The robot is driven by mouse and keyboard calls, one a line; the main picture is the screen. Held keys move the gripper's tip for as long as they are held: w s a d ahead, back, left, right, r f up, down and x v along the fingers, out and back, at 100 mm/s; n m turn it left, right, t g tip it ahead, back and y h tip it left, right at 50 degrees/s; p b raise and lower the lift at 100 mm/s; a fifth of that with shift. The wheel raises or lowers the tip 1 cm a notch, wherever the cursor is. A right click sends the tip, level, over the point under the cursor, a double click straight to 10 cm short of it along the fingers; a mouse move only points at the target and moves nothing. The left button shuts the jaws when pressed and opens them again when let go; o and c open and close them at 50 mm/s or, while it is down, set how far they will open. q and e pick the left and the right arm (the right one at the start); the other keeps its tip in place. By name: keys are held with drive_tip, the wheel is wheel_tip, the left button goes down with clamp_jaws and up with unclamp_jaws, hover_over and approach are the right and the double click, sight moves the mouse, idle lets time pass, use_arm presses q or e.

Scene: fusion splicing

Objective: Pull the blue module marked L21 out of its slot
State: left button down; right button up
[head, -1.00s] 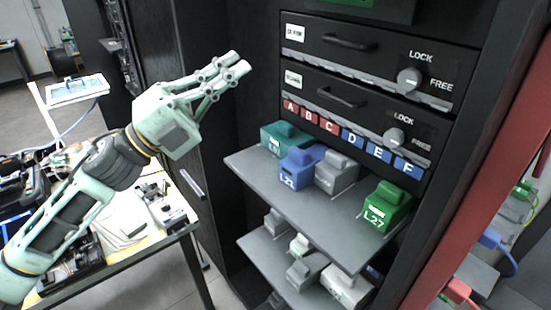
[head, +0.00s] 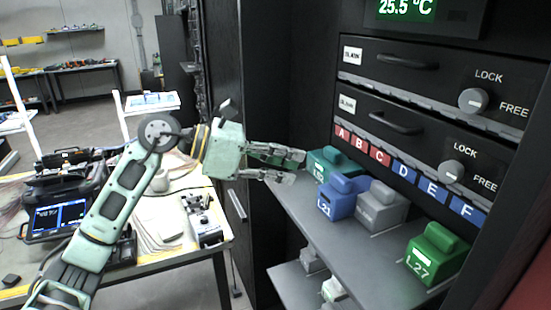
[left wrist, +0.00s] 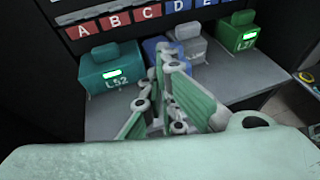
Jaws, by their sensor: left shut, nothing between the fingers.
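The blue module marked L21 (head: 340,201) sits on the upper grey shelf, between a teal module (head: 330,168) and a grey module (head: 381,208). My left gripper (head: 297,167) is shut and empty, just left of the teal and blue modules, its fingers pointing right. In the left wrist view the fingers (left wrist: 168,58) reach toward the blue module (left wrist: 152,44) and hide most of it. The teal module there reads L52 (left wrist: 112,72). I cannot tell whether the fingers touch anything. My right gripper is not in view.
A green module marked L27 (head: 437,255) stands at the right of the shelf (head: 345,243). Behind the modules is a rack with lettered tags and LOCK/FREE knobs (head: 473,101). A lower shelf (head: 295,285) holds more modules. A bench (head: 180,250) with equipment stands left.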

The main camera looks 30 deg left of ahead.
sight(335, 173)
use_arm(q)
drive_tip(key=w+d+p, duration=0.1)
drive_tip(key=d, duration=0.1)
drive_tip(key=w+d, duration=0.2)
drive_tip(key=w+d+p, duration=0.1)
drive_tip(key=d, duration=0.1)
drive_tip(key=shift+w+d+r+p, duration=0.1)
drive_tip(key=shift+w+r+p, duration=0.1)
drive_tip(key=shift+w+p, duration=0.1)
drive_tip(key=shift+f, duration=0.95)
drive_tip(key=shift+s+f+b, duration=0.1)
drive_tip(key=shift+s+b, duration=0.05)
drive_tip(key=shift+b, duration=0.2)
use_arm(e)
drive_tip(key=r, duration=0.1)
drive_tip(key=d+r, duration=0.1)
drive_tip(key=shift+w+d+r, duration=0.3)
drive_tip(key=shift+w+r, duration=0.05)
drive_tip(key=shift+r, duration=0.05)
use_arm(q)
drive_tip(key=shift+f, duration=0.1)
